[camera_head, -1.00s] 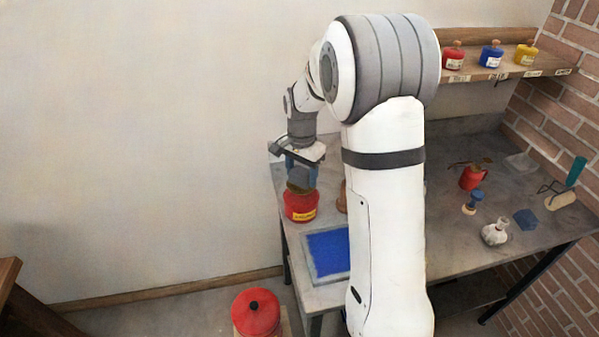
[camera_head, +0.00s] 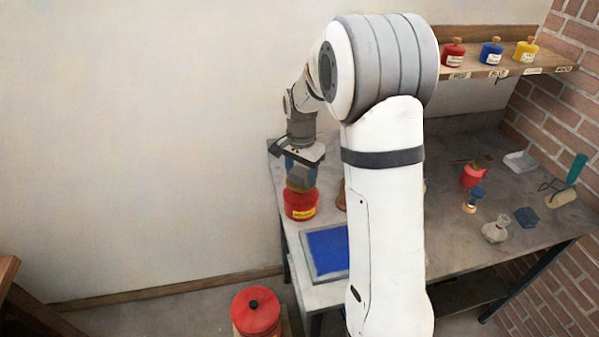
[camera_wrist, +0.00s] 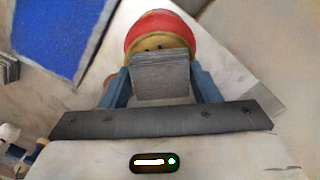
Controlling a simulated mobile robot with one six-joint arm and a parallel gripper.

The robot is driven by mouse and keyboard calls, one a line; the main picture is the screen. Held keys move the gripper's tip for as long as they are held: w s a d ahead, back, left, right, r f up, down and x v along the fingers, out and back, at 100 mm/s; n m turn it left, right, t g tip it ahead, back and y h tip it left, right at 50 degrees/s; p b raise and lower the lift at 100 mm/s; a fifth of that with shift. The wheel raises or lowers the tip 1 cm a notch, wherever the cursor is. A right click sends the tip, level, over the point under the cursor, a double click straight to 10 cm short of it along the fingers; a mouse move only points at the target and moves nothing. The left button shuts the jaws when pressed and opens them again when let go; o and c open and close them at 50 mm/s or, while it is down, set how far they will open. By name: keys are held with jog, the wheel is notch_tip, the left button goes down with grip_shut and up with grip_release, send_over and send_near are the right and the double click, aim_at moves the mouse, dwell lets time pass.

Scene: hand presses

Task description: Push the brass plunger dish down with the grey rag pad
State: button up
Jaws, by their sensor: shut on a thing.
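My gripper (camera_head: 300,168) is shut on the grey rag pad (camera_wrist: 161,76), a small grey block between its two blue fingers. In the head view it points down over the red can (camera_head: 301,206) at the table's left end. The brass plunger dish (camera_wrist: 158,43) shows as a yellowish round rim on top of the red can (camera_wrist: 157,20) in the wrist view. The pad covers part of the dish. Whether the pad touches the dish, I cannot tell.
A blue pad in a grey tray (camera_head: 307,276) lies in front of the can. A brown object (camera_head: 342,196) stands close right of it, partly hidden by my arm. A red can with a black knob (camera_head: 256,312) stands lower, at the front. Several items occupy the table's right side.

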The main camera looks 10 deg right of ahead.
jog(key=shift+f+b, duration=0.45)
jog(key=shift+f, duration=0.3)
dwell(1.5)
jog(key=shift+r, duration=0.1)
jog(key=shift+r+p, duration=2.35)
jog(key=shift+r, duration=1.15)
